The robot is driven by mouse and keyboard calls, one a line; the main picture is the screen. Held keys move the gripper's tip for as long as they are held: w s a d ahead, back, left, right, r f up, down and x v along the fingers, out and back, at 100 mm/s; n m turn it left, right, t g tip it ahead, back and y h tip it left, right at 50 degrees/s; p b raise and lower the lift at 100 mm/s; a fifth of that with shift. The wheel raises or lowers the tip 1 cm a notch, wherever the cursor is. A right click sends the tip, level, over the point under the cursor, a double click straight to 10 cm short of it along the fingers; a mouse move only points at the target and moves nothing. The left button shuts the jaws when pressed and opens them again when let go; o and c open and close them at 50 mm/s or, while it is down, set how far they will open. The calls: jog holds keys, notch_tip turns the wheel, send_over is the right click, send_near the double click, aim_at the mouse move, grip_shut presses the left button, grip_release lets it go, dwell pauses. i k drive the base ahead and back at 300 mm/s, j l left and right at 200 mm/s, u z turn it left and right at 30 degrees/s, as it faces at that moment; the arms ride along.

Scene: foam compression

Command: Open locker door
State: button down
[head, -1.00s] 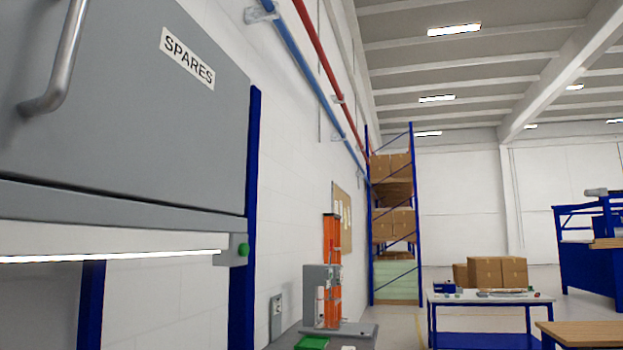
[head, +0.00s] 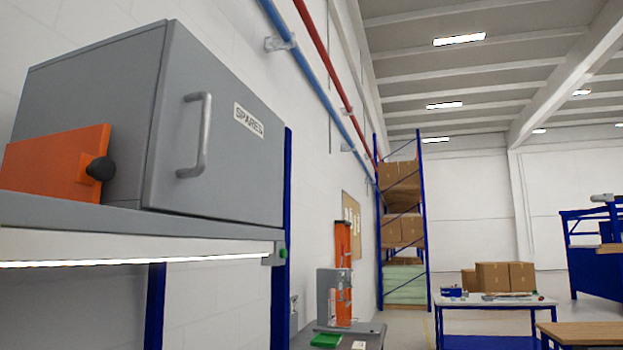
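The grey locker (head: 95,90) stands on a shelf at the left in the head view. Its door (head: 225,150) faces right and looks shut. The door has a vertical metal bar handle (head: 203,135) on its left part and a white SPARES label (head: 249,119) to the right of the handle. My gripper is not in the head view, so its state and its place relative to the handle are hidden.
An orange block with a black knob (head: 60,165) sits on the grey shelf (head: 120,215), left of the door. A blue post (head: 281,230) stands beside the locker. A press (head: 335,290), a white-topped table (head: 492,301) and a rack (head: 402,230) are farther back.

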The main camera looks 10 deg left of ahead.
aim_at(215, 151)
jog(key=l+u, duration=0.1)
jog(key=u, duration=1.45)
jog(key=i+l, duration=0.25)
jog(key=l, duration=0.15)
jog(key=i+l+u, duration=0.1)
jog(key=i+l, duration=0.15)
jog(key=l, duration=0.2)
